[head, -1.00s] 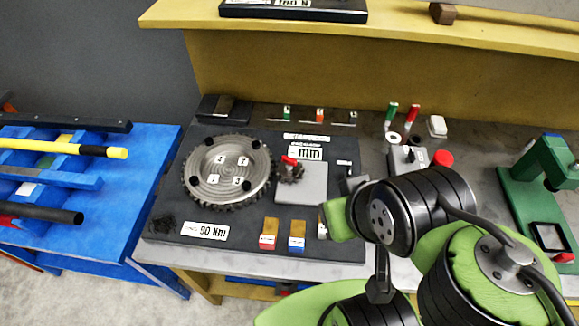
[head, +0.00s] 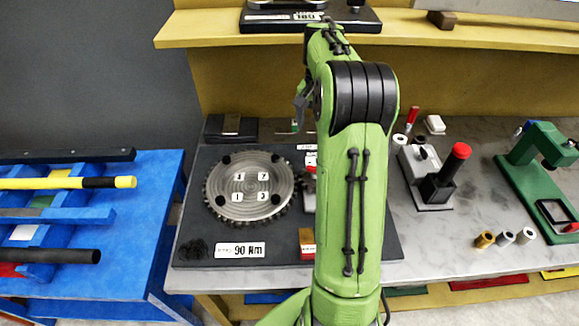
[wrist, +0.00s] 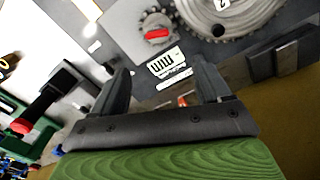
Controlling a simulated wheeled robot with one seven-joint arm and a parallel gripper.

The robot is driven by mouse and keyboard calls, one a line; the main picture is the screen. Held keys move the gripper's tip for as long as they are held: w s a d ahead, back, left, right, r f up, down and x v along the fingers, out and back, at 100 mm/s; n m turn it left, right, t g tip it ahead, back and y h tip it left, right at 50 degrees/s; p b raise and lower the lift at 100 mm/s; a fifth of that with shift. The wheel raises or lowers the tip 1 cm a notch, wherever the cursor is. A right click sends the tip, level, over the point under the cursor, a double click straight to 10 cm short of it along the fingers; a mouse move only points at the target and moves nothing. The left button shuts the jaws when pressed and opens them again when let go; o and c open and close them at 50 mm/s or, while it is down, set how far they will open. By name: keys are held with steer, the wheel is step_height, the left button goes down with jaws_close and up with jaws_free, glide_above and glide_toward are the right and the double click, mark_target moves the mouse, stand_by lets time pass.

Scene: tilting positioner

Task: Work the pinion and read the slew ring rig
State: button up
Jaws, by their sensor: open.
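The toothed slew ring (head: 250,190), a grey metal disc with dark bolts and small number tags, lies on the dark rig plate (head: 190,225). Part of it shows at the top of the wrist view (wrist: 225,12). The pinion (wrist: 155,28), a small gear with a red mark, sits beside the ring; my arm mostly hides it in the head view. A "90 Nm" label (head: 239,250) is on the plate's front.
A black-and-red lever fixture (head: 440,180) stands right of my arm, with a green press (head: 540,170) beyond. Several small cylinders (head: 504,238) stand at the front right. A yellow shelf (head: 230,32) runs behind. A blue rack (head: 130,215) with bars stands left.

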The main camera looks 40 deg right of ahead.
mark_target(314, 167)
steer(key=f+b, duration=0.1)
steer(key=f, duration=0.6)
steer(key=f+b, duration=0.1)
steer(key=f, duration=0.7)
steer(key=shift+s+d+f, duration=0.2)
steer(key=c, duration=1)
steer(key=n, duration=0.4)
steer(key=shift+n, duration=0.3)
steer(key=shift+c, duration=0.2)
steer(key=o, duration=1)
